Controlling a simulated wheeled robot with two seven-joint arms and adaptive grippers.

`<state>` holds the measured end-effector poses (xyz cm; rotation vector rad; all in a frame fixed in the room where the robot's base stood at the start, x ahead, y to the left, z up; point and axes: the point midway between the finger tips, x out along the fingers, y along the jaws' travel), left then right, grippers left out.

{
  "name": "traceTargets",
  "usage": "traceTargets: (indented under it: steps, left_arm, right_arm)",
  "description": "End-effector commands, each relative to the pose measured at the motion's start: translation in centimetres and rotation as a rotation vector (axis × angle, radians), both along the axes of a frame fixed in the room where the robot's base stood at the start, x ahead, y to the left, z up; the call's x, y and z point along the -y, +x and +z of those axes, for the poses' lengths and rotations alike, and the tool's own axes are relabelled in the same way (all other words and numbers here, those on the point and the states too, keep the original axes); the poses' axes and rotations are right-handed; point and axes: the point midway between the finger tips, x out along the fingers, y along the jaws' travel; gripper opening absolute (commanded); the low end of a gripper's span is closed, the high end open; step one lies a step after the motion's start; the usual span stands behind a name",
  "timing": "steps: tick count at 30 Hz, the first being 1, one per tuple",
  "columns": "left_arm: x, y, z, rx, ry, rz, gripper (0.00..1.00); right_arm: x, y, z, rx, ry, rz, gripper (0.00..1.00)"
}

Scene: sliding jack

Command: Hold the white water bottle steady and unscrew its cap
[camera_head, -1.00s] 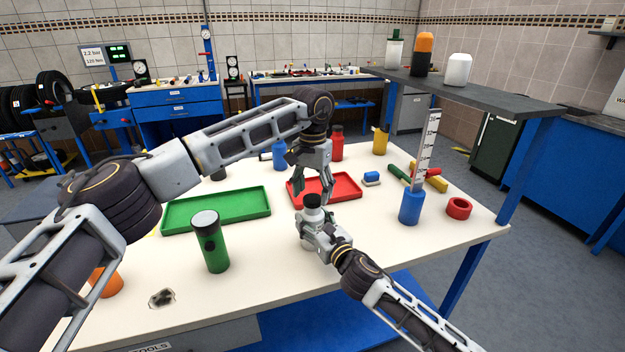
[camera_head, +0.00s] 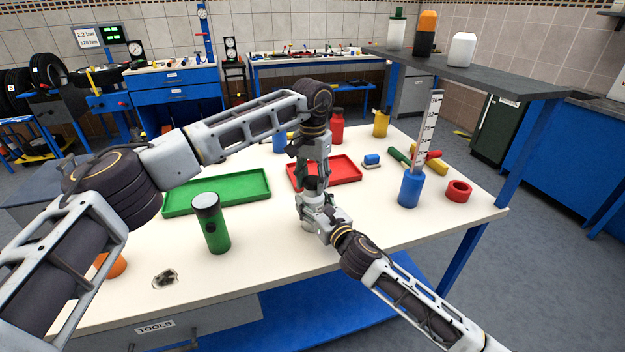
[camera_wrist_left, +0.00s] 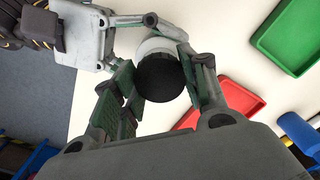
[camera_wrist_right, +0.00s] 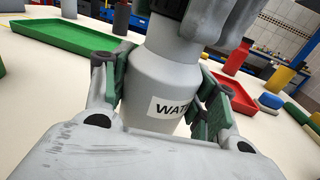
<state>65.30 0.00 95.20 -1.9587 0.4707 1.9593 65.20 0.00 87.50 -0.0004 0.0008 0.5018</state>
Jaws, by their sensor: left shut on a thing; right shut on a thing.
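The white water bottle (camera_wrist_right: 158,92) stands upright on the table, its label partly readable in the right wrist view. My right gripper (camera_head: 318,210) is shut around the bottle's body, with green pads on both sides. The black cap (camera_wrist_left: 160,78) is seen from above in the left wrist view, on top of the bottle. My left gripper (camera_head: 313,178) comes down from above and is shut on the cap, its green-padded fingers on either side. In the head view the cap and bottle are mostly hidden by my grippers.
A green tray (camera_head: 262,197) and a red tray (camera_head: 352,179) lie behind the bottle. A green flask (camera_head: 213,228) stands to the left. A blue holder with a ruler (camera_head: 411,190) and a red ring (camera_head: 458,191) are to the right.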

Motion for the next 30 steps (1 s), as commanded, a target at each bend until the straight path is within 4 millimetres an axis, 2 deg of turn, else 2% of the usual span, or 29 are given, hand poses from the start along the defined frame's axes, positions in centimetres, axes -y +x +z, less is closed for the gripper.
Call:
traceTargets:
  steps: [11, 30]
  left_arm:
    - [-0.04, 0.02, 0.01, 0.0, 0.001, 0.05, 0.14]
    - [-0.04, 0.01, 0.04, 0.0, 0.0, 0.557, 0.14]
  right_arm:
    - [0.01, 0.0, 0.0, 0.0, 0.0, 0.0, 0.0]
    - [0.02, 0.01, 0.0, 0.0, 0.0, 0.0, 0.0]
